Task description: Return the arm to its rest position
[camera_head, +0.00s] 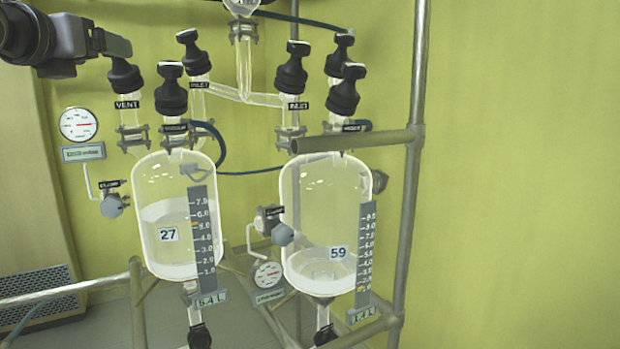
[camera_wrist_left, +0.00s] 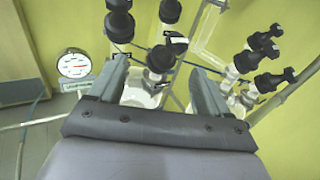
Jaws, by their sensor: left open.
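My left arm comes in at the upper left of the head view, and its gripper (camera_head: 118,46) is beside the black vent valve knob (camera_head: 125,75) of the left reactor. In the left wrist view the left gripper (camera_wrist_left: 160,85) has its two fingers wide apart, with nothing held between them. Black valve knobs and the left reactor's top lie beyond the fingers. The left glass reactor (camera_head: 165,215), labelled 27, holds pale liquid. The right glass reactor (camera_head: 318,200), labelled 59, holds a little liquid near its bottom. My right gripper does not show in either view.
A metal pipe frame (camera_head: 412,180) stands around the reactors, with a horizontal bar (camera_head: 345,142) at mid height. A round gauge (camera_head: 78,124) is on the left, and another gauge (camera_head: 267,274) sits between the reactors. The yellow wall (camera_head: 520,180) at right is bare.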

